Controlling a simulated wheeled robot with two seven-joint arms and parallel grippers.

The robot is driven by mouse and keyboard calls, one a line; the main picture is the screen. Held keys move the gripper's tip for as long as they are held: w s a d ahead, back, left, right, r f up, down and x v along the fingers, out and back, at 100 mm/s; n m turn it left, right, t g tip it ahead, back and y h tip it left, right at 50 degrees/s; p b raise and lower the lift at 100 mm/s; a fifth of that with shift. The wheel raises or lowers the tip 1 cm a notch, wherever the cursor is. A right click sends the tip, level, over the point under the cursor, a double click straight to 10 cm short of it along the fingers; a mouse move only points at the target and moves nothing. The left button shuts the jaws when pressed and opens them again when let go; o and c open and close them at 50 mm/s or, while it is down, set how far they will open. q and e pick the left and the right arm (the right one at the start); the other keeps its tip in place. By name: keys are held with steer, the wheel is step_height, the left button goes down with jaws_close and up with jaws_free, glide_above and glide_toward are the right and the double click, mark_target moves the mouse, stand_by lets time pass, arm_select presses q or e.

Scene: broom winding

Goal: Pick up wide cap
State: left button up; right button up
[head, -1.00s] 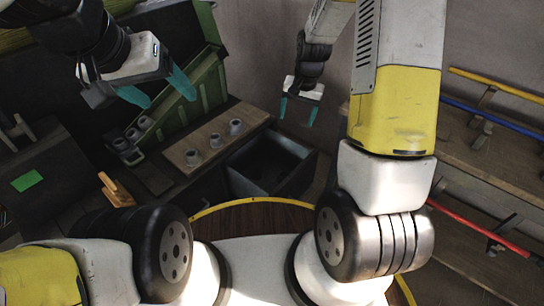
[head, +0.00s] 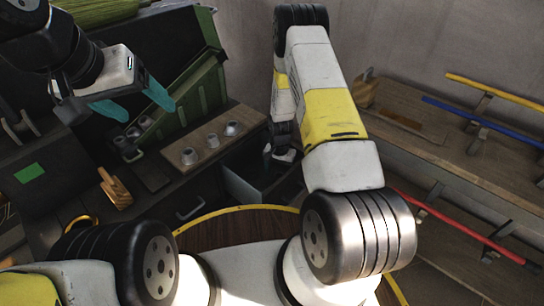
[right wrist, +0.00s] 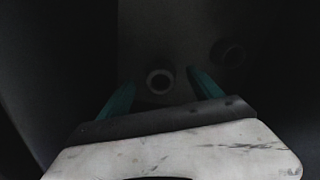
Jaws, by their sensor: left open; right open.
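In the right wrist view a round ring-shaped cap (right wrist: 160,81) stands on a surface between the fingertips of my right gripper (right wrist: 161,75), with space on both sides. A second, darker round piece (right wrist: 228,53) is to its right. Which one is the wide cap I cannot tell; the view is very dark. In the head view my right gripper (head: 268,152) is low at the open drawer (head: 245,188), partly hidden by my arm. It is open and empty. My left gripper (head: 140,100) is open and empty above the bench at the upper left.
Three grey caps (head: 212,141) stand on a wooden board (head: 222,146) behind the drawer. A green bin (head: 200,90) is behind them. A wooden rack with yellow, blue and red rods (head: 470,225) is on the right. A tan brush-like piece (head: 115,187) lies at left.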

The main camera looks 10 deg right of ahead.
step_height(320, 180, down, 2)
steer(key=shift+f, duration=0.1)
